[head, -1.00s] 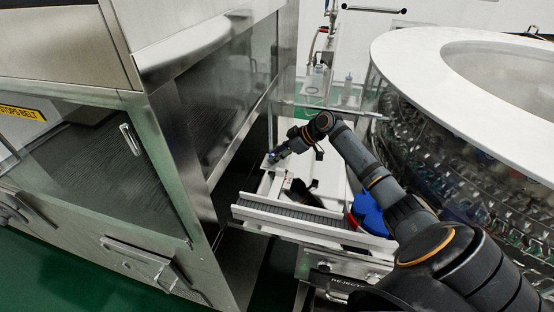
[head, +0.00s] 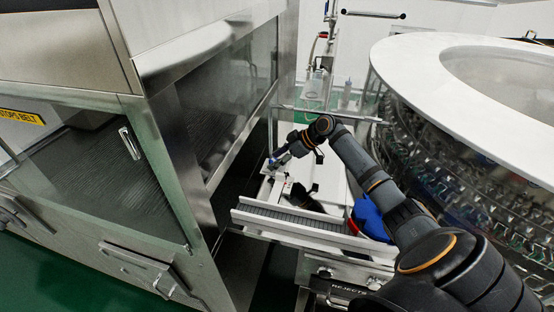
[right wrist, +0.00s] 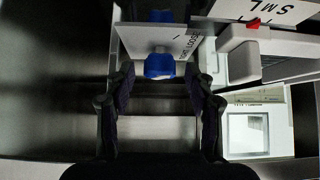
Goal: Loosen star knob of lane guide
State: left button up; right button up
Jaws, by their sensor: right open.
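In the right wrist view, a blue knob (right wrist: 159,66) sits at the lower edge of a pale plate (right wrist: 150,40) with lettering that seems to include "LOOSE". More blue shows above the plate. My right gripper (right wrist: 159,78) is open, with one dark finger on each side of the knob. Gaps show between fingers and knob; I see no firm contact. In the head view my right gripper (head: 276,159) is small, low at the far end of the conveyor area, and the knob cannot be made out there. My left gripper is not in view.
A short conveyor with pale rails (head: 290,225) lies below my right arm, with a blue object (head: 369,218) at its right end. A steel cabinet (head: 150,200) stands left. The round washer with a white top ring (head: 410,60) stands right.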

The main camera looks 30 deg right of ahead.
notch_tip(320, 180, up, 10)
dwell(0.3)
jog(key=shift+a+f, duration=0.1)
jog(key=shift+f, duration=0.05)
dwell(0.3)
